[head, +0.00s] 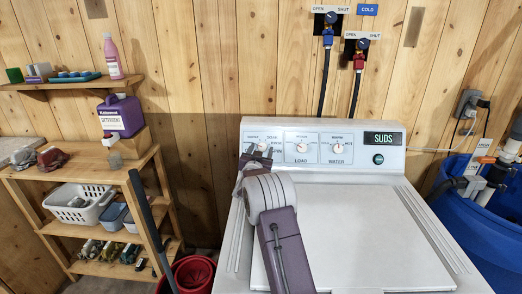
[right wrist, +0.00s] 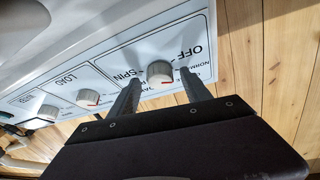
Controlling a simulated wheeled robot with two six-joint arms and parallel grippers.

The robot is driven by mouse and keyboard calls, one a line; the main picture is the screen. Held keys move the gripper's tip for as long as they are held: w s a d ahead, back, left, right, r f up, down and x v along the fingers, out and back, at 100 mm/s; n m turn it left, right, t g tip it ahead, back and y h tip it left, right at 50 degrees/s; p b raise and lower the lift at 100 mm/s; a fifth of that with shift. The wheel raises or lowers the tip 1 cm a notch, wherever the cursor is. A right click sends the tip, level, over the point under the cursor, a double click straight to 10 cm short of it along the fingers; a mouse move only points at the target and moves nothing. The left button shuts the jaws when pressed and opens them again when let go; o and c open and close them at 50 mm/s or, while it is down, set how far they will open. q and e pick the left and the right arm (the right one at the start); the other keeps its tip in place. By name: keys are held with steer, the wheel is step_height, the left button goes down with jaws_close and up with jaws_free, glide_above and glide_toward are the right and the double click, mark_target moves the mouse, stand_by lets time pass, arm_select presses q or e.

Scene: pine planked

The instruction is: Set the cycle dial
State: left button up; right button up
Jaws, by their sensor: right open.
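The washing machine (head: 350,225) has a white control panel with three round dials. The cycle dial (head: 263,146) is the leftmost and is partly covered by my right gripper in the head view. My right gripper (head: 257,154) is open at the panel. In the right wrist view the cycle dial (right wrist: 159,72) sits between the fingertips (right wrist: 160,77), with a gap visible on each side. Labels OFF, SPIN and NORMAL show around it, upside down. The exact pointer setting is hard to read. My left gripper is not in view.
The load dial (head: 302,147) and water dial (head: 338,148) are to the right, beside a display reading SUDS (head: 384,139). Blue and red hose taps hang above. A wooden shelf (head: 95,170) stands left, a blue barrel (head: 480,220) right. The washer lid is clear apart from my arm.

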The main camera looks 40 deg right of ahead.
jaws_close()
steer(key=shift+w+a+r+m+g+h+p, duration=0.15)
steer(key=shift+m+g+p, duration=0.2)
steer(key=shift+m+p, duration=0.3)
steer(key=shift+s+r+m+g+h+p, duration=0.15)
steer(key=shift+m+g+p, duration=0.25)
steer(key=shift+m, duration=0.45)
steer(key=m+g+p, duration=0.2)
steer(key=m+p, duration=0.3)
steer(key=r+m+g+y+p, duration=0.1)
steer(key=m+g+p, duration=0.1)
steer(key=m+p, duration=0.3)
steer(key=w+m+g+y+p, duration=0.1)
steer(key=m+g+p, duration=0.1)
steer(key=m+p, duration=0.4)
steer(key=shift+r+g, duration=0.15)
steer(key=shift+g, duration=0.2)
steer(key=m+y+p, duration=0.1)
steer(key=m+p, duration=0.1)
steer(key=m+y+p, duration=0.1)
steer(key=m+p, duration=0.1)
steer(key=shift+d+r+m+y+p, duration=0.1)
steer(key=shift+d+m+y+p, duration=0.1)
steer(key=shift+m+y+p, duration=0.15)
steer(key=shift+s+d+m+y+p, duration=0.1)
steer(key=shift+d+m+y+p, duration=0.05)
steer(key=shift+m+y+p, duration=1.25)
steer(key=shift+m, duration=0.35)
